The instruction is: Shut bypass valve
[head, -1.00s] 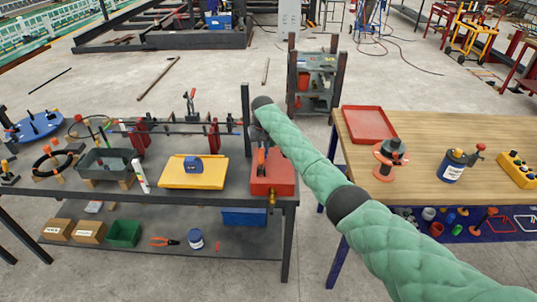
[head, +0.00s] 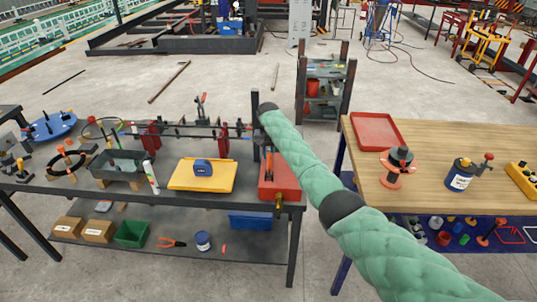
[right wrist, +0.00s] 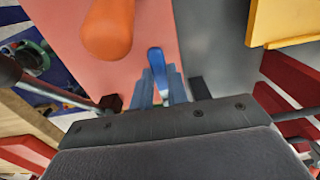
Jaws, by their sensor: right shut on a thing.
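A red box or panel (head: 283,186) sits at the right end of the dark workbench, with a brass fitting (head: 279,204) at its front. In the right wrist view, an orange handle (right wrist: 107,28) stands over the red surface. A smaller blue handle (right wrist: 155,58) lies between the fingers of my right gripper (right wrist: 160,88), which is shut on it. I cannot tell from the pictures which handle is the bypass valve's. In the head view my right arm reaches over the back of the red box, and its forearm and wrist hide much of the gripper.
A dark upright post (head: 256,125) stands close behind my wrist. A wooden table (head: 430,205) with a red tray (head: 377,131) is at the right.

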